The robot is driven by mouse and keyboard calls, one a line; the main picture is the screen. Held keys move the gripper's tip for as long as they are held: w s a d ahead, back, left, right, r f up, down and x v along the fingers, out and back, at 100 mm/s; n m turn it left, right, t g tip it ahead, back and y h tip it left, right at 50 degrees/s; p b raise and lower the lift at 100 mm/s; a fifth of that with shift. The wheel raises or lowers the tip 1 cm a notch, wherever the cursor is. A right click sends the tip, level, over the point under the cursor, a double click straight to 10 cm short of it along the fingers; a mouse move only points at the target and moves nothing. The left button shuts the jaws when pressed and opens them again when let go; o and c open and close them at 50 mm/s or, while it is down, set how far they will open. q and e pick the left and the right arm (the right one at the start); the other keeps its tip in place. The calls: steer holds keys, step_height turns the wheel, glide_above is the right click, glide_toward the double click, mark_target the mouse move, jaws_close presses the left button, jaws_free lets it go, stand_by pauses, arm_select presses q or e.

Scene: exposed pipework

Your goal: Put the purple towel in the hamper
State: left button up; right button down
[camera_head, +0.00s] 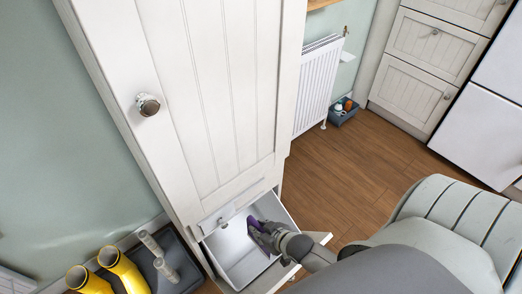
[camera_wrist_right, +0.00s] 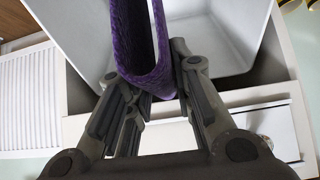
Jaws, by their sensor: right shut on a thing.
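The purple towel (camera_wrist_right: 122,45) hangs folded between the fingers of my right gripper (camera_wrist_right: 150,88), which is shut on it. In the head view a small part of the towel (camera_head: 256,229) shows at the fingertips of the right gripper (camera_head: 264,236). The hamper appears to be the white open-topped bin (camera_head: 226,243) in the pulled-out bottom of the tall white cabinet. The gripper and towel are over or just inside its opening; the exact height is unclear. The bin's white inner wall (camera_wrist_right: 218,35) also shows in the wrist view. My left gripper is not in view.
Yellow boots (camera_head: 122,270) stand on a dark tray at the left. A white radiator (camera_head: 317,82) is at the back. The wooden floor (camera_head: 335,165) to the right is clear.

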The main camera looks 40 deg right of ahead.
step_height(320, 180, down, 8)
steer(key=b, duration=0.4)
steer(key=shift+s, duration=0.3)
steer(key=shift+a+r, duration=0.1)
steer(key=c, duration=1.2)
jaws_free()
steer(key=shift+w+r, duration=0.25)
steer(key=shift+r, duration=0.1)
step_height(320, 180, up, 8)
steer(key=p, duration=0.8)
steer(key=shift+f, duration=0.1)
